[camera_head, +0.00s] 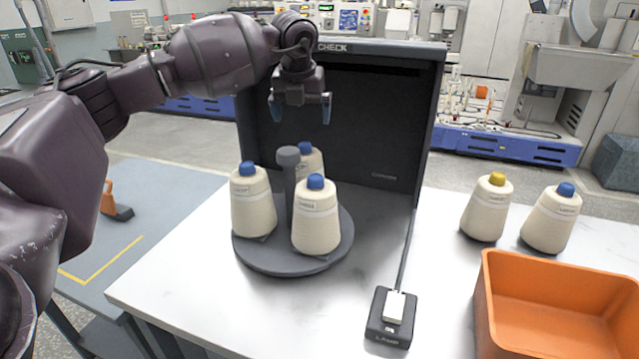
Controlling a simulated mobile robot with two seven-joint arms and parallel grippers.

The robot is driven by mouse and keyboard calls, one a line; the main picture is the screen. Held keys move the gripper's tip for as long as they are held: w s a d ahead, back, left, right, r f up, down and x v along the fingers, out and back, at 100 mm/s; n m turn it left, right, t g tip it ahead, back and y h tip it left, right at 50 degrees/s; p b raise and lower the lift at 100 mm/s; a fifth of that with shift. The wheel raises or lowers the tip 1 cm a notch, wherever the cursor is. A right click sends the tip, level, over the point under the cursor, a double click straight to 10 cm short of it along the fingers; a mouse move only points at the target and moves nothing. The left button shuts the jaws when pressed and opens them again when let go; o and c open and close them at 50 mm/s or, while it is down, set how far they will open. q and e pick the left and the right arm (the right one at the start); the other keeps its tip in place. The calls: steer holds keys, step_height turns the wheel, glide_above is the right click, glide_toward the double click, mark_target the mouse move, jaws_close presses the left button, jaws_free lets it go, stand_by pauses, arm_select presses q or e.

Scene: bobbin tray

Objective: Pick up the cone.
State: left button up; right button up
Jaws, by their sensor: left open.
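Three cream yarn cones with blue tips stand on a dark grey round turntable (270,262) around a grey centre post (289,170). One cone (252,205) is at the left, one (316,222) at the front right, and one (309,160) at the back, partly hidden by the post and the front cone. Two more cones stand on the white table at the right, one with a yellow tip (486,212) and one with a blue tip (551,222). My left gripper (301,112) is open and empty, pointing down above the turntable. My right gripper is out of view.
A dark panel (375,140) marked CHECK stands behind the turntable. A lamp switch box (391,318) lies at the table's front. An orange bin (560,278) is at the right front.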

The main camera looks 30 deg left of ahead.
mark_target(305, 144)
arm_select(q)
steer(key=shift+x, duration=0.8)
steer(key=shift+w+f, duration=0.1)
steer(key=shift+f, duration=0.25)
steer(key=b+x, duration=0.1)
steer(key=x, duration=0.2)
steer(key=shift+f, duration=0.35)
steer(key=shift+w+a+f, duration=0.15)
steer(key=shift+w+f, duration=0.1)
steer(key=shift+f, duration=0.4)
steer(key=b+x, duration=0.1)
steer(key=x, duration=0.3)
steer(key=shift+w+a+f, duration=0.15)
steer(key=shift+w+a, duration=0.1)
steer(key=shift+f, duration=0.15)
